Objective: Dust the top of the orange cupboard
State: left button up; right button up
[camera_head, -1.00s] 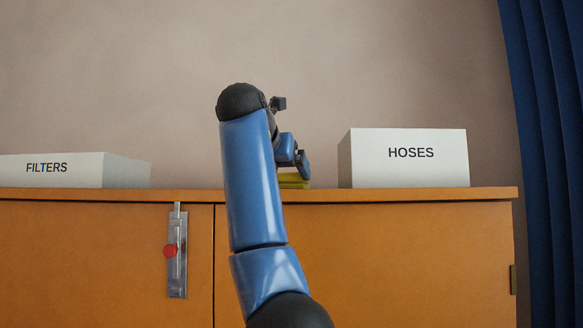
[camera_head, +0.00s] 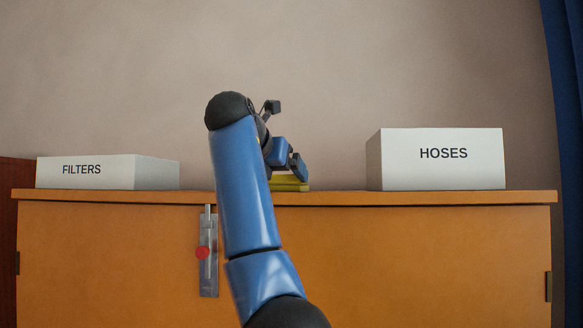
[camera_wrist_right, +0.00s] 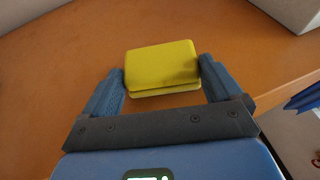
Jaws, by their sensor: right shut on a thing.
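The orange cupboard (camera_head: 400,255) spans the lower part of the head view, with its flat top (camera_wrist_right: 60,75) showing in the wrist view. My right gripper (camera_head: 290,168) is over the top, between two white boxes. It is shut on a yellow block-like duster (camera_wrist_right: 162,65), whose sides sit between the two fingers. The duster also shows in the head view (camera_head: 289,185), low at the cupboard top and partly hidden by my arm. It looks to be resting on the top. My left gripper is not in view.
A white box marked FILTERS (camera_head: 110,172) stands on the top at the left. A taller white box marked HOSES (camera_head: 445,160) stands at the right. A blue curtain (camera_head: 567,120) hangs at the far right.

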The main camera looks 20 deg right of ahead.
jog(key=shift+w+a+r+p, duration=0.1)
jog(key=shift+w+a+p, duration=0.4)
jog(key=shift+a+p, duration=0.35)
jog(key=shift+w+a+p, duration=0.35)
jog(key=shift+w+a, duration=0.4)
jog(key=shift+a, duration=0.35)
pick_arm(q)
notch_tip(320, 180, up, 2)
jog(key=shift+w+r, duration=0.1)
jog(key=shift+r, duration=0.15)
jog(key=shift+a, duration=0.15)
